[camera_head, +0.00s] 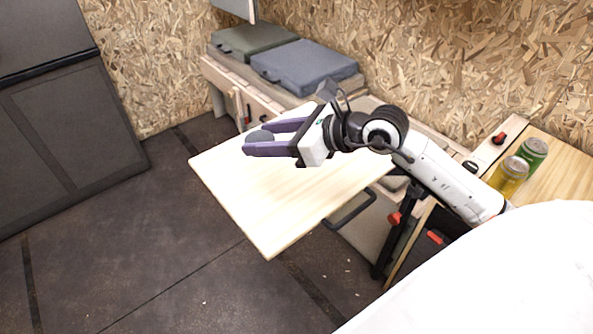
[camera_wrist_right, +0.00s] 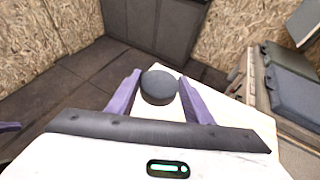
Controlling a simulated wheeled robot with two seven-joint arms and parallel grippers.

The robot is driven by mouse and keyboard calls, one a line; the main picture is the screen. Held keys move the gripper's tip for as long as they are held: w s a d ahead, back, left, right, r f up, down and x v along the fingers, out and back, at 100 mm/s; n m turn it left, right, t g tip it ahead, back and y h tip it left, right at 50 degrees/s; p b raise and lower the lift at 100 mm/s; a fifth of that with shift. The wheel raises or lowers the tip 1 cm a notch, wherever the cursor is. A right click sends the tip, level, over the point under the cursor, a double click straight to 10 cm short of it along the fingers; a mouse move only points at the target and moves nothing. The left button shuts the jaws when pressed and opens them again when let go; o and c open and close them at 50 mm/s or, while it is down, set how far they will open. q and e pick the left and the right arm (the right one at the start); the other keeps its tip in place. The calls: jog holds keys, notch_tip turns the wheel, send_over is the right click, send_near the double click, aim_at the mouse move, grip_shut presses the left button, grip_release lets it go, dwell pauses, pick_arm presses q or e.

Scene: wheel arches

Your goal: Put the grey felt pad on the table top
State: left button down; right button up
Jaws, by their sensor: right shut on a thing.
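The grey felt pad (camera_head: 260,136) is a small dark round disc. My right gripper (camera_head: 258,142) has its purple fingers shut on the pad's sides; the wrist view shows the pad (camera_wrist_right: 159,86) between the fingertips (camera_wrist_right: 158,88). The table top (camera_head: 275,225) is a pale wooden board under the gripper. The pad is over its far left part; I cannot tell whether it touches the wood.
Green (camera_head: 257,40) and blue-grey (camera_head: 303,66) cushions lie on a bench behind the table. A green can (camera_head: 533,150) and a yellow can (camera_head: 509,175) stand on a wooden counter at the right. The near part of the table top is clear.

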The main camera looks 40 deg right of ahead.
jog(key=w+d+f+m+h+b, duration=0.1)
jog(key=d+f, duration=0.1)
jog(key=d, duration=0.1)
jog(key=w+d+f+h+b, duration=0.1)
jog(key=d+f, duration=0.1)
jog(key=d, duration=0.2)
jog(key=w+d+f+m+t+b, duration=0.1)
jog(key=w+d+f, duration=0.1)
jog(key=d, duration=0.2)
jog(key=shift+f+m+h, duration=0.3)
jog(key=shift+h, duration=0.1)
notch_tip(320, 180, down, 5)
jog(key=shift+f+b, duration=0.1)
jog(key=shift+b, duration=0.6)
jog(key=shift+f, duration=0.25)
jog(key=shift+f, duration=0.15)
jog(key=o, duration=1)
